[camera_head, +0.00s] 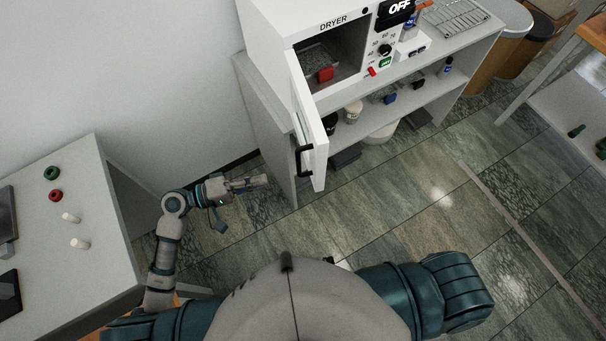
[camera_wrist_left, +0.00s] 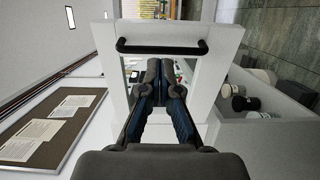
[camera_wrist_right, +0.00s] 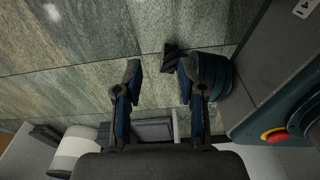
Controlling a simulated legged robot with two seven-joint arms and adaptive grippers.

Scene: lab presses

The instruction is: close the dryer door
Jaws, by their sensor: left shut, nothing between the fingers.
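The white dryer (camera_head: 320,32) stands on a grey bench, with its door (camera_head: 304,110) swung wide open. The door has a black handle (camera_head: 304,162) near its free edge. A red object (camera_head: 325,74) sits inside the chamber. My left gripper (camera_head: 262,181) is shut and empty, to the left of the door and apart from it. In the left wrist view the gripper (camera_wrist_left: 162,68) points at the door (camera_wrist_left: 118,75), with the handle (camera_wrist_left: 160,47) beyond the fingertips. My right gripper (camera_wrist_right: 158,68) is open and empty over the floor; it is hidden in the head view.
The dryer's bench (camera_head: 470,58) has a lower shelf with jars and dark items. A white table (camera_head: 75,245) with small red, green and white pieces stands at the left. Tiled floor (camera_head: 390,205) is clear in front of the dryer. A wire rack (camera_head: 455,18) lies on the bench.

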